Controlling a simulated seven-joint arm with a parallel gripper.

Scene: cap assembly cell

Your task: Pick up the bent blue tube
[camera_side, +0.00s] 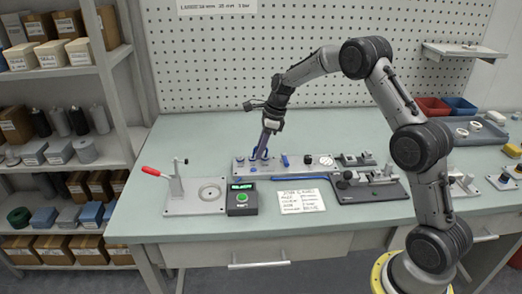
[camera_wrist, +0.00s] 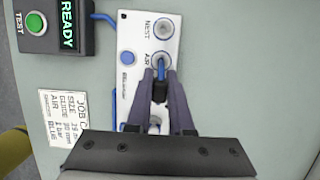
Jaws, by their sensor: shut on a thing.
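The bent blue tube shows in the wrist view (camera_wrist: 161,67) between the fingertips of my gripper (camera_wrist: 161,77), with its upper end over the round port marked AIR (camera_wrist: 161,59). A black part (camera_wrist: 160,92) sits just below it between the fingers. In the side view my gripper (camera_side: 265,152) points down at the left part of the pale fixture plate (camera_side: 240,168). It is shut on the tube. The tube's lower end is hidden by the fingers, and I cannot tell whether the tube is seated in the port or clear of it.
The NEST port (camera_wrist: 162,27) and a blue round button (camera_wrist: 127,58) are close by on the plate. A tester box (camera_side: 242,199) reading READY stands in front, with a blue hose (camera_wrist: 104,17) leaving it. A job card (camera_side: 300,201) lies nearby. A red-handled press (camera_side: 176,186) stands left.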

